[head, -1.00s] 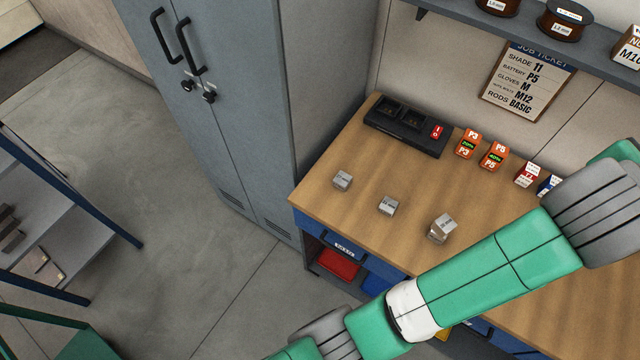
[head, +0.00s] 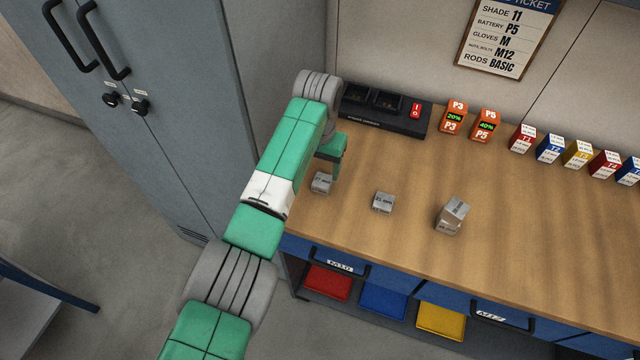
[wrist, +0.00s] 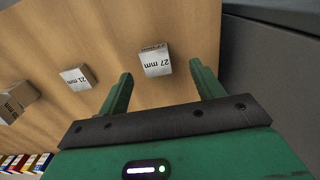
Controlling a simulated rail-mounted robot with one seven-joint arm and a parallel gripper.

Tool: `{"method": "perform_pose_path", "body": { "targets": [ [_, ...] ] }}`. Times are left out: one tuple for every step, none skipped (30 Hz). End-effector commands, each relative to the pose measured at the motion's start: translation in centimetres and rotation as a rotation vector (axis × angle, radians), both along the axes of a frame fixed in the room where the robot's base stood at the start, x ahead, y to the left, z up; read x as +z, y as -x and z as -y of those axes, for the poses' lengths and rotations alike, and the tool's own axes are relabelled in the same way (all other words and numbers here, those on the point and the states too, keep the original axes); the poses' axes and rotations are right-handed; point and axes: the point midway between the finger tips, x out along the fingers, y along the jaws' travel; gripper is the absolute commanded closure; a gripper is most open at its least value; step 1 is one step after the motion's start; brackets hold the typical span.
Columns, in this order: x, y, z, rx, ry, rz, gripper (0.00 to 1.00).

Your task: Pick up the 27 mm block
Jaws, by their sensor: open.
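The 27 mm block (head: 321,183) is a small grey metal block on the wooden bench, near its left end. In the wrist view the 27 mm block (wrist: 155,61) lies label up, beyond and between my fingertips. My gripper (wrist: 160,78) is open and empty, its two green fingers apart and not seen touching the block. In the head view my gripper (head: 338,165) is partly hidden by my own wrist, just behind the block. The 21 mm block (head: 383,202) sits to the right of the 27 mm block.
Several small coloured boxes (head: 577,154) line the back. A grey cabinet (head: 165,110) stands close at left.

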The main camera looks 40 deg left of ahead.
Motion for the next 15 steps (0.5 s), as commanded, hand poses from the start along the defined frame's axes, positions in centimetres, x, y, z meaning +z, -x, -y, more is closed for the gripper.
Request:
{"method": "perform_pose_path", "body": {
  "targets": [
    [-0.4,0.0,0.0,-0.001,0.0,0.0,0.34],
    [-0.4,0.0,0.0,-0.001,0.0,0.001,0.34],
    [-0.6,-0.1,0.1,-0.001,0.0,0.001,0.34],
    [-1.0,-0.2,0.1,-0.002,0.0,0.0,0.34],
    [-1.5,-0.4,0.2,-0.001,0.0,0.0,0.34],
    [-2.3,-0.6,0.3,-0.001,0.0,0.0,0.34],
    [-3.0,-0.8,0.4,-0.002,-0.001,0.0,0.34],
    [-3.6,-1.0,0.4,-0.002,-0.001,-0.001,0.34],
    [-4.2,-1.1,0.5,-0.001,0.0,0.0,0.34],
    [-4.6,-1.1,0.4,0.0,0.0,0.0,0.34],
    [-4.9,-1.1,0.4,0.0,0.001,0.0,0.34],
    [-5.3,-1.1,0.4,0.0,0.0,0.001,0.34],
    [-5.5,-1.1,0.4,0.0,-0.001,0.002,0.34],
    [-5.6,-1.1,0.4,0.0,-0.001,0.002,0.34],
    [-5.6,-1.1,0.4,-0.001,-0.001,0.002,0.34]
  ]
}}
